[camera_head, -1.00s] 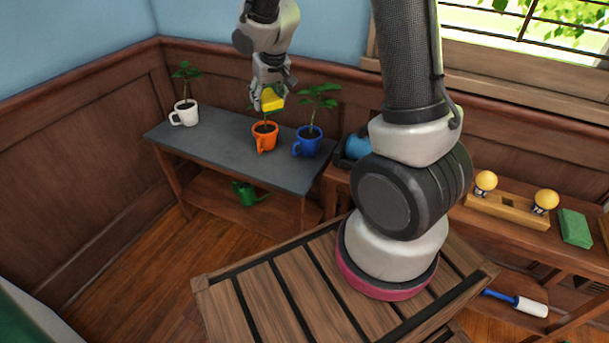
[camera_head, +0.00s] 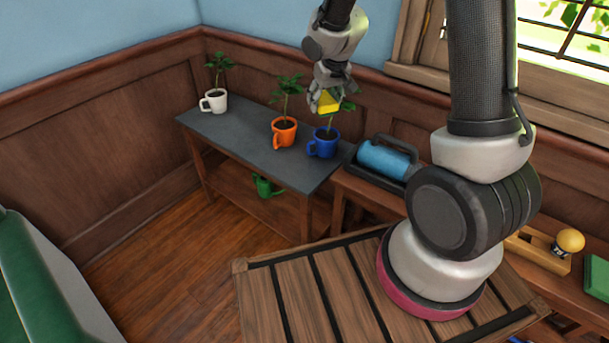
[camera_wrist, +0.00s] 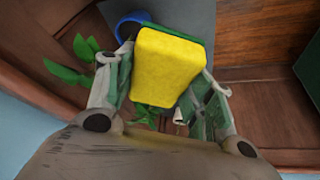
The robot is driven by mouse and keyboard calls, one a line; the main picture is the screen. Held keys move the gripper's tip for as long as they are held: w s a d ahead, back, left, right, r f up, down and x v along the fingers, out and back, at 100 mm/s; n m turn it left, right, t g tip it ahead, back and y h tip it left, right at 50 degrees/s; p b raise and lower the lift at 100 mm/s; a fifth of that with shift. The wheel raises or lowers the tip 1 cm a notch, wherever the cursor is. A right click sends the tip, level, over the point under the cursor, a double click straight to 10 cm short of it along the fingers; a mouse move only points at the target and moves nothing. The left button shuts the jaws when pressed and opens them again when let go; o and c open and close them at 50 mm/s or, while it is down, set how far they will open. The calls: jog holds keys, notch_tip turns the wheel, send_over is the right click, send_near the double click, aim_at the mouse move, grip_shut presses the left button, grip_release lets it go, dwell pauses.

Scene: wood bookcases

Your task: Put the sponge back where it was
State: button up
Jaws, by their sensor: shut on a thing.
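The yellow sponge with a green backing (camera_wrist: 168,68) is held between the fingers of my gripper (camera_wrist: 165,95) in the wrist view. In the head view my gripper (camera_head: 326,98) is raised, with the sponge (camera_head: 328,102) showing as a yellow patch. It appears in front of the plant in the blue mug (camera_head: 323,147). In the wrist view the blue mug (camera_wrist: 130,24) is partly hidden behind the sponge, with green leaves at the left.
The grey-topped table (camera_head: 240,138) also bears an orange mug plant (camera_head: 284,134) and a white mug plant (camera_head: 214,101). A green watering can (camera_head: 265,187) is on its lower shelf. A blue cylindrical object (camera_head: 386,158) sits on a dark tray to the right. A yellow bulb (camera_head: 570,241) stands farther right.

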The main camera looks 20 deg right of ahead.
jog(key=w+a+f+n+y, duration=0.1)
jog(key=a+f+n, duration=0.1)
jog(key=f, duration=0.4)
jog(key=w+a+f+n, duration=0.2)
jog(key=f, duration=0.3)
jog(key=n+g+y, duration=0.1)
jog(key=n, duration=0.1)
send_over(299, 173)
jog(key=s+d, duration=0.1)
notch_tip(299, 173, down, 6)
jog(key=f, duration=0.5)
jog(key=shift+s+f, duration=0.15)
jog(key=shift+s, duration=0.1)
jog(key=shift+y, duration=0.3)
jog(key=shift+f, duration=2.3)
jog(key=shift+f, duration=0.15)
jog(key=o, duration=1)
